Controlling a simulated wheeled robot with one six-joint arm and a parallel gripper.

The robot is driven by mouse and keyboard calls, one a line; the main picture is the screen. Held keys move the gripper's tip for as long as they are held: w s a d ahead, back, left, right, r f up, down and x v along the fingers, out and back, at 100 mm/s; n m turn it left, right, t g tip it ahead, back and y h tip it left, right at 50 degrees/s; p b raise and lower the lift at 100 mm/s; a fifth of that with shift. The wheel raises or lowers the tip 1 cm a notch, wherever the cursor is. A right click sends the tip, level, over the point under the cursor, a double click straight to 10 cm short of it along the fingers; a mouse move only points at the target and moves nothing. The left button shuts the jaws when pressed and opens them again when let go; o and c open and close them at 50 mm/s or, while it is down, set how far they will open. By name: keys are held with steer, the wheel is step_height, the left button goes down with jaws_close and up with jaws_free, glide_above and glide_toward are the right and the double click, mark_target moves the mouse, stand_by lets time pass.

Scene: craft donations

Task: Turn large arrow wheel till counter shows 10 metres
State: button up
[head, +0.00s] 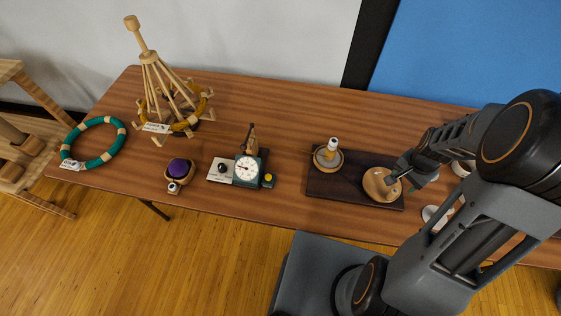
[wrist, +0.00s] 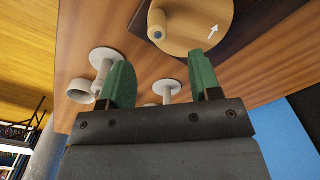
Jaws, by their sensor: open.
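The large wheel is a round wooden disc (head: 379,190) on a dark board (head: 330,188) at right of centre in the head view. In the wrist view the wheel (wrist: 195,30) carries a white arrow and an upright wooden peg (wrist: 157,24) near its edge. My gripper (head: 402,182) is at the wheel's right side in the head view. In the wrist view its green fingers (wrist: 162,75) are apart with nothing held between them, and the peg lies beyond them. A device with a round white dial (head: 247,170) stands left of the board; its reading is too small to tell.
A smaller disc with a white-topped post (head: 331,148) is on the board's left. White round-based pieces (wrist: 102,60) stand near my fingers. A purple pincushion (head: 180,168), a wooden skein winder (head: 165,95) and a teal ring (head: 93,142) are at left.

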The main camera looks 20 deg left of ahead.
mark_target(395, 191)
steer(key=shift+d+f, duration=0.15)
steer(key=shift+f, duration=0.4)
step_height(395, 191, down, 8)
steer(key=b, duration=0.7)
steer(key=shift+f, duration=0.25)
steer(key=shift+c, duration=0.3)
